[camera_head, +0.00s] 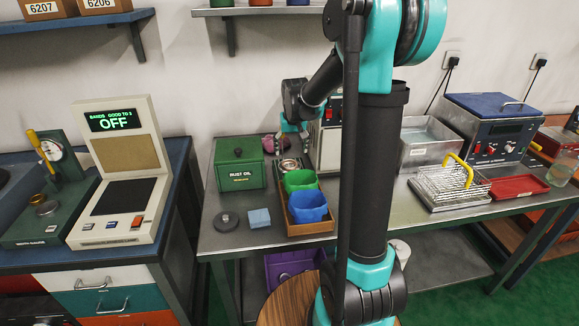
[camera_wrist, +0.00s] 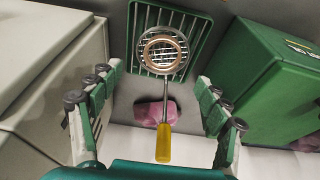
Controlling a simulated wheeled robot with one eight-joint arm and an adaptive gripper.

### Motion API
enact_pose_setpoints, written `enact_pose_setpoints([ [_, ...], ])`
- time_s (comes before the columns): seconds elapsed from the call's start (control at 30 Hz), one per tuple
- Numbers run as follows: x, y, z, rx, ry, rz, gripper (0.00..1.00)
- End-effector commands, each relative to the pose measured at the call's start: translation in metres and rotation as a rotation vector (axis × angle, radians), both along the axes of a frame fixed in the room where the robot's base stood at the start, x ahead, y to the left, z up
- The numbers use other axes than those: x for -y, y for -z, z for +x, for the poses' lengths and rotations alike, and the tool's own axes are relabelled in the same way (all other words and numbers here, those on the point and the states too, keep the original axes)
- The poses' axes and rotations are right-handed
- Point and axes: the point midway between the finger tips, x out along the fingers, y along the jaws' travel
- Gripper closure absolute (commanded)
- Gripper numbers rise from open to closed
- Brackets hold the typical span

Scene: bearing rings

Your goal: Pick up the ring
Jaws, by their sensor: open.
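The ring (camera_head: 289,164) is a metal ring beyond the green box in the head view. In the wrist view the ring (camera_wrist: 162,50) looks silvery with a copper-coloured inner band. It sits at the round end of a tool with a thin shaft and a yellow handle (camera_wrist: 163,142), over a green wire rack (camera_wrist: 199,28). I cannot tell whether it rests in a bowl or a loop. My gripper (camera_wrist: 158,78) is open and empty, its fingers on either side of the shaft in the picture. In the head view my gripper (camera_head: 293,134) hangs above the ring area, partly hidden.
A green box (camera_wrist: 270,80) stands close on the right and a pale grey housing (camera_wrist: 50,70) on the left. A pink cloth (camera_wrist: 155,111) lies behind the shaft. Green and blue bins (camera_head: 307,206) stand in a wooden tray nearer the bench front.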

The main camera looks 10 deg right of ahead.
Motion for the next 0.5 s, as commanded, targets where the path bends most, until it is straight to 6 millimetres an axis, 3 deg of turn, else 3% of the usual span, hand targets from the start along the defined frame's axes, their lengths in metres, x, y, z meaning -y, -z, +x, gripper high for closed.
enact_pose_setpoints([
  [0.27,-0.001,0.019,0.005,0.000,0.000,0.000,0.23],
  [0.5,-0.003,0.052,0.011,0.000,0.000,0.000,0.23],
])
